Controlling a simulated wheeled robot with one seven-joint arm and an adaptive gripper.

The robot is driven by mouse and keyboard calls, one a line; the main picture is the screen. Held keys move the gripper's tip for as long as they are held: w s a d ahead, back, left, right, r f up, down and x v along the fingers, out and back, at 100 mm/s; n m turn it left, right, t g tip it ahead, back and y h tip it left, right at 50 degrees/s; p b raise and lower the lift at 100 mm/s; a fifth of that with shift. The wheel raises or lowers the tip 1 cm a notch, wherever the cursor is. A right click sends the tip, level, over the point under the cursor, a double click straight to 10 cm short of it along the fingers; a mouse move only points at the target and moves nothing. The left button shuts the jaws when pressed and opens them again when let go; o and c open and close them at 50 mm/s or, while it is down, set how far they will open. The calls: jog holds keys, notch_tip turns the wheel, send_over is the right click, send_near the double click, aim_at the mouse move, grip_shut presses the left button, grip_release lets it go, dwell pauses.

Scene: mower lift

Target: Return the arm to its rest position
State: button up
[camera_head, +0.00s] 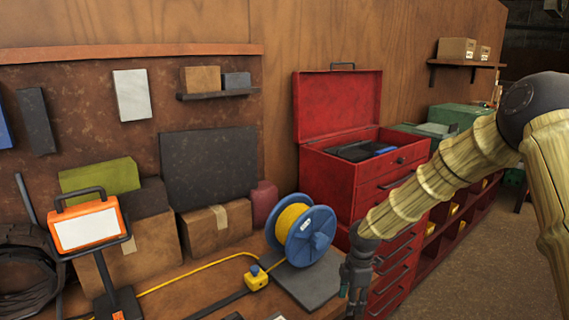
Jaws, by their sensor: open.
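My arm (435,185) comes in from the right side of the head view, bent at a dark elbow joint (532,100), with its forearm sloping down to the left. My gripper (354,292) hangs downward at the forearm's end, in front of the red tool chest's drawers and just right of the bench. It is open, and I see nothing held in it. Its fingertips reach close to the bottom edge of the view.
A blue cable reel (318,226) with yellow cord stands on the bench left of my gripper. A red tool chest (335,180) with a raised lid stands behind. An orange work lamp (88,228) and cardboard boxes (215,228) are at left. Floor at right looks clear.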

jog(key=s+a+f+m+y+b, duration=0.15)
jog(key=s+f+m, duration=0.35)
jog(key=s+f, duration=0.55)
jog(key=s+a+f+m, duration=0.2)
jog(key=s+f+m, duration=0.2)
jog(key=s+f, duration=0.65)
jog(key=s+d+f+m, duration=0.1)
jog(key=s+d+m, duration=0.1)
jog(key=s, duration=0.6)
jog(key=s+d+f+m+h, duration=0.1)
jog(key=s+d+f+m, duration=0.1)
jog(key=s+m, duration=0.3)
jog(key=s+d+f+m+h, duration=0.1)
jog(key=s+d+f+m, duration=0.1)
jog(key=s, duration=0.8)
jog(key=shift+s+d+f+m+b, duration=0.15)
jog(key=shift+s+d+m+b, duration=0.2)
jog(key=shift+m, duration=0.45)
